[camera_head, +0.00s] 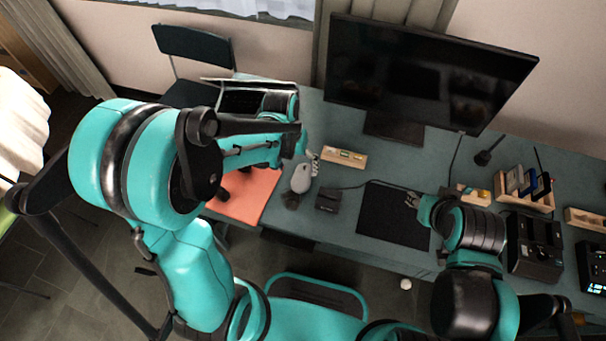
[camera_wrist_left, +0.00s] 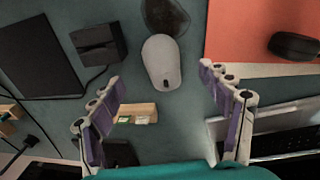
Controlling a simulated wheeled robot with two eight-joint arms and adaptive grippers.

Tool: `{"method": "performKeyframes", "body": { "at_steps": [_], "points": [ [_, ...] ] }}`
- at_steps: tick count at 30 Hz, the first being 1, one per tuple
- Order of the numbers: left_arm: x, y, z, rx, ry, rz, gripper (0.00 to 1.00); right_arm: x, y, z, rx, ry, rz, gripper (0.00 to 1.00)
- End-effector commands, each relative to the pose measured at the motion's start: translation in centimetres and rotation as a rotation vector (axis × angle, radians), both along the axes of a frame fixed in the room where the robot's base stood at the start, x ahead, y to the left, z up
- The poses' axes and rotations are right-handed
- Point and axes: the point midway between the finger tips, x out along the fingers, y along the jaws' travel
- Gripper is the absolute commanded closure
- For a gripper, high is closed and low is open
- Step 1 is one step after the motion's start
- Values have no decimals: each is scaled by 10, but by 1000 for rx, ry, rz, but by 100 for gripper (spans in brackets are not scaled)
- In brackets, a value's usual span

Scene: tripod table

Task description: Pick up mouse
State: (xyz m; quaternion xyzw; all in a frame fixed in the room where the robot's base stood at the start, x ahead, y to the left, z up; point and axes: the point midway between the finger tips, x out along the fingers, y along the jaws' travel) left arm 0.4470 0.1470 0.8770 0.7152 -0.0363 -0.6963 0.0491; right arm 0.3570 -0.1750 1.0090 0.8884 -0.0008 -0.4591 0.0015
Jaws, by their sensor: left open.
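A light grey mouse (camera_head: 301,177) lies on the teal desk, just right of the orange mat. In the left wrist view the mouse (camera_wrist_left: 161,62) is in the gap between my left gripper's spread fingertips. My left gripper (camera_wrist_left: 159,75) is open and empty, and I see no contact with the mouse. In the head view, my left gripper (camera_head: 308,155) is at the mouse's far side, partly hidden by my arm. My right gripper (camera_head: 412,200) is over the black mat, too small to tell its opening.
A dark oval thing (camera_wrist_left: 165,17) lies close to the mouse, and a black box (camera_wrist_left: 98,44) stands nearby. A wooden tray (camera_head: 344,157), an open laptop (camera_head: 245,100) and a monitor (camera_head: 425,75) are farther back. A dark rounded object (camera_wrist_left: 294,46) is on the orange mat (camera_wrist_left: 235,35).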

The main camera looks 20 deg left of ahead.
Motion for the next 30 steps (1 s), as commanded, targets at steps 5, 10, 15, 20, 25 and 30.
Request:
{"method": "performKeyframes", "body": {
  "at_steps": [5,10,15,20,25,30],
  "points": [
    [2,-3,-16,-6,31,-4,22,0,0,-1,0,0,0,60],
    [2,-5,-36,-6,31,-3,22,0,0,-11,0,0,0,60],
    [4,-8,-53,-6,31,-3,22,0,0,-20,0,0,0,60],
    [7,-12,-79,-5,30,-5,22,0,0,-36,0,0,0,60],
    [6,-13,-87,-5,30,-4,22,0,0,-38,0,0,0,60],
    [6,-13,-86,-6,30,-3,30,0,0,-37,0,0,0,60]
  ]
}}
